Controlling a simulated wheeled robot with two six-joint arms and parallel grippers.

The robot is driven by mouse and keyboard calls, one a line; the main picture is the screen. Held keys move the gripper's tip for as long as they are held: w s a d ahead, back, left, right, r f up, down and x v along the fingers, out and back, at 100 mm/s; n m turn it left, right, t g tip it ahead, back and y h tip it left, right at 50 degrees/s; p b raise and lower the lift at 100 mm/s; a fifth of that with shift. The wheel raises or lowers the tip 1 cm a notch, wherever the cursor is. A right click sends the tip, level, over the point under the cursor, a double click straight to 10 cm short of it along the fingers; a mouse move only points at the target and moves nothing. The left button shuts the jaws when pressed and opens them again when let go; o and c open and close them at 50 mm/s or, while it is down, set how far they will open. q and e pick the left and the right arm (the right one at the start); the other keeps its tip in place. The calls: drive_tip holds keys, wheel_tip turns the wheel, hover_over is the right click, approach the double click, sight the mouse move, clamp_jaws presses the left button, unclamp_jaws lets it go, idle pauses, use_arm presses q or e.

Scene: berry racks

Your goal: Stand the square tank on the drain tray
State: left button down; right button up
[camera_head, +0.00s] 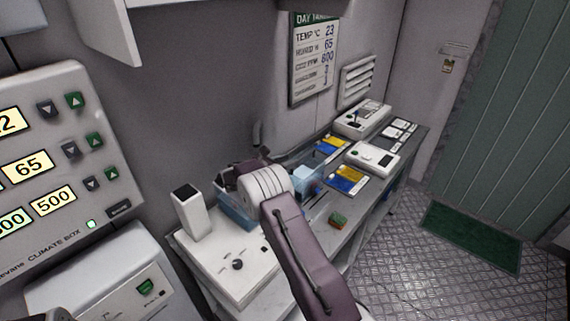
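A small light-blue, box-shaped vessel (308,175), which looks like the square tank, is on the bench just right of my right wrist. A larger blue open box (234,214) stands on the white unit at the near end of the bench, partly hidden by my wrist. I cannot tell for sure which surface is the drain tray. My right gripper (254,155) reaches in above the bench from the lower right. Its wrist hides most of the fingers, so I cannot see whether they are open or hold anything. My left gripper is not in view.
A white upright block (190,212) stands on the white unit (238,275) with a black knob. A climate panel (60,160) is at left. The floor at right is open.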

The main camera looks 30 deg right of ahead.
drive_tip(key=shift+v, duration=0.9)
drive_tip(key=s+a+f+m+g+y, duration=0.1)
drive_tip(key=s+a+f+m+y, duration=0.2)
drive_tip(key=s+a+m+y, duration=0.4)
drive_tip(key=s+a+f+m+g+y, duration=0.1)
drive_tip(key=s+a+f+m+y, duration=0.3)
drive_tip(key=s+a+m, duration=1)
drive_tip(key=s+a+y, duration=0.3)
drive_tip(key=s, duration=0.7)
drive_tip(key=shift+f+m+g, duration=0.15)
drive_tip(key=shift+m+g, duration=0.25)
drive_tip(key=shift+d, duration=0.1)
